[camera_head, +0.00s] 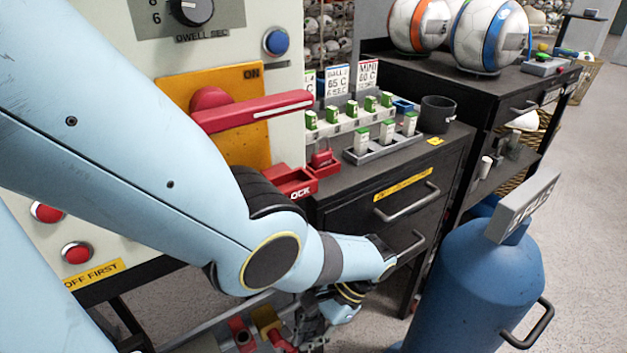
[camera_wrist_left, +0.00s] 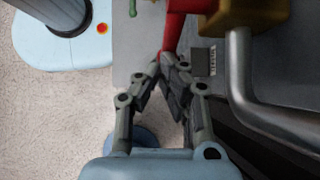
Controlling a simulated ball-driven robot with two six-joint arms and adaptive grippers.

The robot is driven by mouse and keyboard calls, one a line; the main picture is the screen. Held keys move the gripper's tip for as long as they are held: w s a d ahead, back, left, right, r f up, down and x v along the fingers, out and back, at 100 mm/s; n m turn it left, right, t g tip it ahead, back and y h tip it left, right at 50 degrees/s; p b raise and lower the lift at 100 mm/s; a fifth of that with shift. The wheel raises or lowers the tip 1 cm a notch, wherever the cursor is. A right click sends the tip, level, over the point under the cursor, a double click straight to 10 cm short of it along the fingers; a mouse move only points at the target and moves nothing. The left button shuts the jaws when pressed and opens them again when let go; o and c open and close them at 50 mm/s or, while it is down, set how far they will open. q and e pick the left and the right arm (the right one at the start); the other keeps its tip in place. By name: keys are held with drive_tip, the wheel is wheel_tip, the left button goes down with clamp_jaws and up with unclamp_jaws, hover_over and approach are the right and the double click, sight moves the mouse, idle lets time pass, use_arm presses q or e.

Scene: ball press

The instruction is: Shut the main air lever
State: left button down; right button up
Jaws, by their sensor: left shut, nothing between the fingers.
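The main air lever is a red handle (camera_head: 280,341) on a brass valve (camera_head: 265,319), low at the bottom of the head view. In the left wrist view the red lever (camera_wrist_left: 174,32) points down from the top beside the brass valve body (camera_wrist_left: 250,12). My left gripper (camera_head: 312,325) is low beside the lever, partly hidden by its own wrist. In the wrist view its fingertips (camera_wrist_left: 167,62) are together and empty, right at the lever's end. I cannot tell whether they touch it. My right gripper is not in view.
A grey pipe (camera_wrist_left: 243,75) bends close on the right in the wrist view. A red switch handle (camera_head: 255,112) sits on a yellow plate marked ON. A dark drawer cabinet (camera_head: 355,207) and a blue tank (camera_head: 485,285) stand to the right. Grey floor (camera_head: 585,200) is clear at far right.

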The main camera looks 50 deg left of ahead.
sight(297, 351)
use_arm(q)
drive_tip(key=shift+s+x, duration=0.25)
drive_tip(key=shift+x, duration=1.25)
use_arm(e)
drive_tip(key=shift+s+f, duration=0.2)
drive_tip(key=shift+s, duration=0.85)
use_arm(q)
drive_tip(key=shift+s+d+r, duration=0.1)
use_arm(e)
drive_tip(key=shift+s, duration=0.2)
